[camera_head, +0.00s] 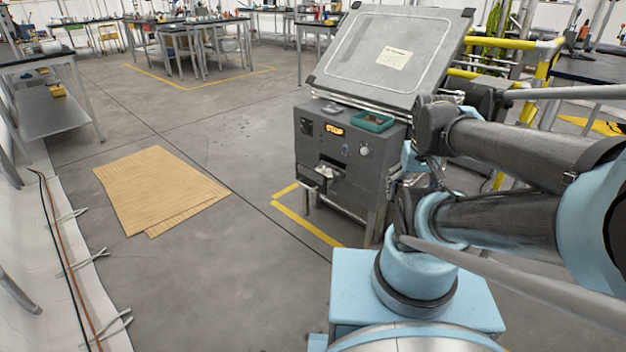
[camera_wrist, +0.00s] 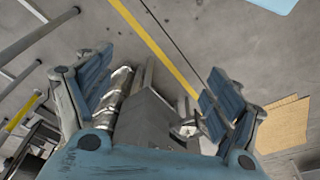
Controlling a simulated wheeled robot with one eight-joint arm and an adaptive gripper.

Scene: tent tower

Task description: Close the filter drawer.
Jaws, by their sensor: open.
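The grey machine cabinet (camera_head: 312,148) stands on the floor right of centre in the head view. The filter drawer (camera_head: 345,183) is low on its front and appears to stick out beneath a dark slot. A silver handle (camera_head: 324,172) is at its front. In the wrist view, a grey box-like part with a silver handle (camera_wrist: 186,130) shows between my gripper's fingers; I cannot tell if they touch it. My gripper (camera_wrist: 160,92) is open with its blue-grey fingers spread wide and nothing held. In the head view, my arm largely hides the gripper beside the cabinet's right side.
A tilted grey panel (camera_head: 392,50) rises above the cabinet, and a green tray (camera_head: 372,121) sits on the cabinet's top. Yellow rails (camera_head: 545,65) stand behind at right. Brown sheets (camera_head: 160,188) lie on the floor at left. The floor before the cabinet is clear.

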